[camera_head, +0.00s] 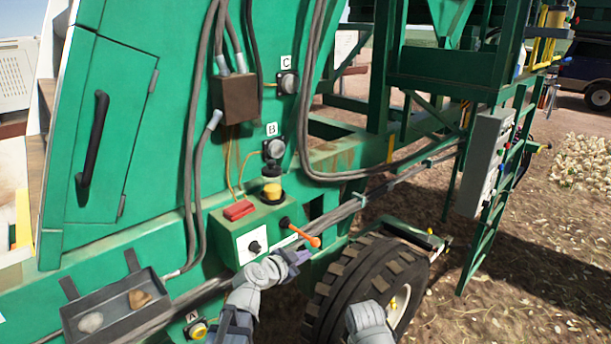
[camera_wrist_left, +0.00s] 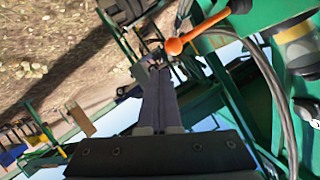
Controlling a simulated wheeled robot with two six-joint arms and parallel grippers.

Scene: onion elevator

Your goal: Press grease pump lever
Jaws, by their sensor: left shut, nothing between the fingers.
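The grease pump lever (camera_head: 304,235) is an orange handle with a round knob, sticking out to the right from a green box (camera_head: 228,246) on the machine's side. My left gripper (camera_head: 301,257) is shut and empty, just below the lever's knob in the head view. In the left wrist view, the lever (camera_wrist_left: 202,31) lies beside the closed fingertips (camera_wrist_left: 156,64), its knob very close to them. I cannot tell whether they touch. A grey part of my right arm shows at the bottom of the head view; its fingers do not show.
The green box also carries a red block (camera_head: 238,210), a black knob and a yellow-and-black fitting (camera_head: 272,191). A tray (camera_head: 128,318) with two stone-like lumps hangs at lower left. A large tyre (camera_head: 350,283) stands right of my left gripper. Hoses run along the green panel.

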